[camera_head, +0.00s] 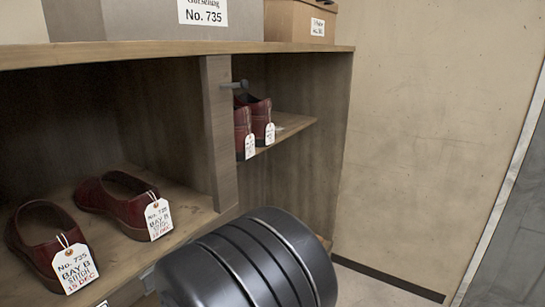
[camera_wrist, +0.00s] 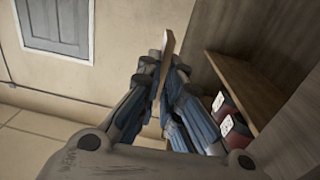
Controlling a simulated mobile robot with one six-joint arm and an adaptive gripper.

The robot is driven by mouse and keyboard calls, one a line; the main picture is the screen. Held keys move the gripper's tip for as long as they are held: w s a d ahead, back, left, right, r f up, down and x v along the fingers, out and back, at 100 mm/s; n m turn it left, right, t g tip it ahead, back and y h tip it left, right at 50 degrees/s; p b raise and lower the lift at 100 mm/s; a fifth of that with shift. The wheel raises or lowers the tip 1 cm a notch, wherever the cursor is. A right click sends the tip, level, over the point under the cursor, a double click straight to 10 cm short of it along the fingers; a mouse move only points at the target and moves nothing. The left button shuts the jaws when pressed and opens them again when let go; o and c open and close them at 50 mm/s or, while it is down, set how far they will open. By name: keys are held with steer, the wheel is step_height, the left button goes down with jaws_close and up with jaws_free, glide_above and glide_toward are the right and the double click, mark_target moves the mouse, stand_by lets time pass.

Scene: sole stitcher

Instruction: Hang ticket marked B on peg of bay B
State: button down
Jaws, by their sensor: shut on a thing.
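In the wrist view my gripper (camera_wrist: 164,68) is shut on a thin, flat tan piece (camera_wrist: 168,45), seen nearly edge-on, which I take for the ticket; no marking on it can be read. It stands out past the fingertips, beside the shelf's open side. In the head view a dark peg (camera_head: 235,85) juts from the post between the bays, bare. Tags reading "BAY B" (camera_head: 159,218) hang on the dark red shoes (camera_head: 120,200) in the left bay. My gripper and the ticket are hidden in the head view, where my dark arm link fills the bottom middle.
The right bay has a small shelf (camera_head: 291,124) with tagged red shoes (camera_head: 262,115), just below the peg. Boxes (camera_head: 292,20) stand on the shelf top (camera_head: 170,50). A bare wall (camera_head: 430,120) and open floor lie to the right.

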steer(key=s+a+r+n+t+y+p, duration=0.1)
steer(key=s+r+n+t+y+p, duration=0.15)
steer(key=r+p, duration=1.05)
steer(key=s+a+r+n+t+y+p, duration=0.1)
steer(key=s+a+r+y+p, duration=0.15)
steer(key=r, duration=1.95)
steer(key=shift+g, duration=0.25)
steer(key=shift+w+a+f+b, duration=0.15)
steer(key=shift+w+a+f, duration=0.15)
steer(key=shift+w+a, duration=0.85)
steer(key=shift+w+a+f+b, duration=0.15)
steer(key=shift+w+a+f, duration=0.15)
steer(key=shift+w+a, duration=0.8)
steer(key=shift+w+a+f+b, duration=0.25)
steer(key=shift+w+a, duration=0.35)
steer(key=shift+a, duration=1)
steer(key=c, duration=1.7)
jaws_free()
